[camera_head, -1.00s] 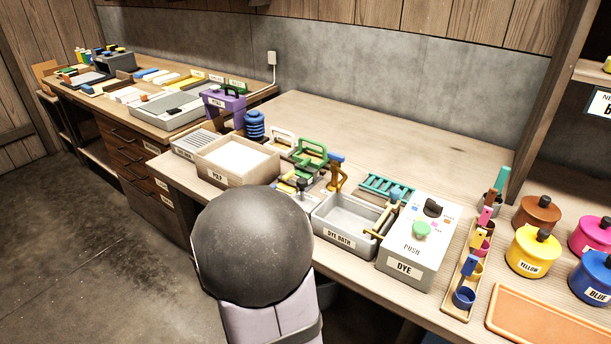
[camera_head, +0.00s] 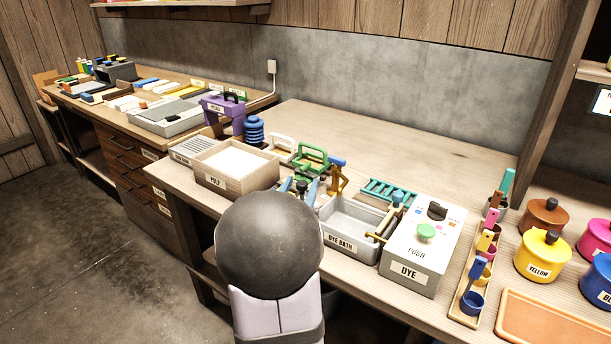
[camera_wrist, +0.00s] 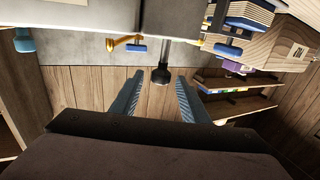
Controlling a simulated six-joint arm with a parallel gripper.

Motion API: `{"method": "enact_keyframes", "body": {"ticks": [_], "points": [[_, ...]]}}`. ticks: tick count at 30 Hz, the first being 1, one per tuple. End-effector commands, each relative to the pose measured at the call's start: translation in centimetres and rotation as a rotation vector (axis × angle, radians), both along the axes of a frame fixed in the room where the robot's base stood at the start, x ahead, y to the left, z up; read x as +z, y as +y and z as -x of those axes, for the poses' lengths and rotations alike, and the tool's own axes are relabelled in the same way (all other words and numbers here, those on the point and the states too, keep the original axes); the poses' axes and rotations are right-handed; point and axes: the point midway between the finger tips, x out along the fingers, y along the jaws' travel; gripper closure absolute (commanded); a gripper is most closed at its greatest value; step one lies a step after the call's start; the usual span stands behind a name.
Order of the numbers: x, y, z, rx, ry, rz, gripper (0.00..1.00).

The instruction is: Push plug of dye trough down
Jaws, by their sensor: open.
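The grey dye trough (camera_head: 349,243), labelled DYE BATH, sits at the front edge of the bench. A dark knob on a grey stem (camera_wrist: 160,75) shows in the wrist view, and also left of the trough in the head view (camera_head: 302,187). It may be the plug, but I cannot tell for certain. My gripper (camera_wrist: 159,82) is open, with its blue fingers on either side of the knob in the picture. I cannot tell whether they touch it. In the head view my gripper (camera_head: 299,190) is partly hidden by my round dark arm joint.
A white DYE box (camera_head: 404,273) with a green button stands right of the trough. The PULP box (camera_head: 216,183) is to the left, beside green and white handled tools. Bare bench lies behind.

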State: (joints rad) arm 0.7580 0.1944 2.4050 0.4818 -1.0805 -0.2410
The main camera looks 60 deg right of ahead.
Motion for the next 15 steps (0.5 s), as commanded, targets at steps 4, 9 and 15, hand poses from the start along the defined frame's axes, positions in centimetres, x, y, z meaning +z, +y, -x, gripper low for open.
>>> {"method": "enact_keyframes", "body": {"ticks": [4,9,15], "points": [[0.0,-1.9,-0.7,-0.002,0.001,-0.001,0.59],[0.0,-3.8,-1.6,0.000,0.001,0.000,0.59],[0.0,-5.1,-2.1,0.000,0.001,0.000,0.59]]}}
